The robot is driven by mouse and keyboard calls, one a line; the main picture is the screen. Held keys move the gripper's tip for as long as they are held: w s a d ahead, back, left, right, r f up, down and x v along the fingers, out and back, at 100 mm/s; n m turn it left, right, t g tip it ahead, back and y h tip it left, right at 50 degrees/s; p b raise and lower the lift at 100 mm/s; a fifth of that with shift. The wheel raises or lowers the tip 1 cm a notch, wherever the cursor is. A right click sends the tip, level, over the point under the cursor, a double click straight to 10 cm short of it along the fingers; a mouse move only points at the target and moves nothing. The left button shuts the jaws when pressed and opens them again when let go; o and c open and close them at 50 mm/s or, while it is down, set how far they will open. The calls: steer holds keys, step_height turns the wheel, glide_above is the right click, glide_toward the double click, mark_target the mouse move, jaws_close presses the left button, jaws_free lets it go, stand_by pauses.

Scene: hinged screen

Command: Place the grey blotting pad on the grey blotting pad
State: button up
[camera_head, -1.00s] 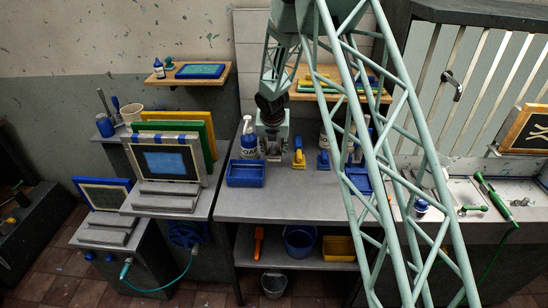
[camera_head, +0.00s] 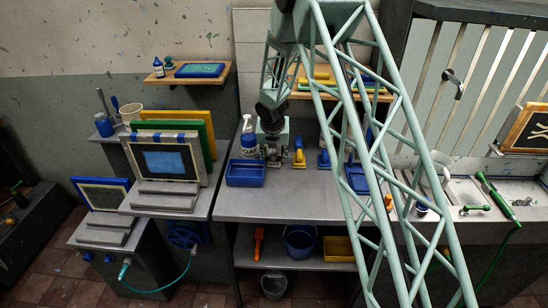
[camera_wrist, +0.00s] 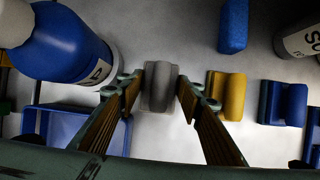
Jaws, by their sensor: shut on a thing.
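The grey blotting pad (camera_wrist: 158,86) is a small grey block with a rounded top, seen between my fingers in the wrist view. My gripper (camera_wrist: 160,92) is shut on it, with one finger on each side. In the head view my gripper (camera_head: 274,160) is low over the grey bench, between the blue tray and the yellow pad; the grey pad is hard to make out there. Whether the pad touches the bench is unclear. I cannot make out a second grey pad.
A yellow pad (camera_wrist: 227,95) and a blue pad (camera_wrist: 283,103) stand to the right. A blue tray (camera_head: 246,173) and a blue-and-white bottle (camera_head: 249,139) are close on the left. The front of the bench (camera_head: 285,205) is clear.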

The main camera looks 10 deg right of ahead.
steer(key=o, duration=0.8)
steer(key=shift+p+v, duration=1.25)
steer(key=shift+v, duration=4.8)
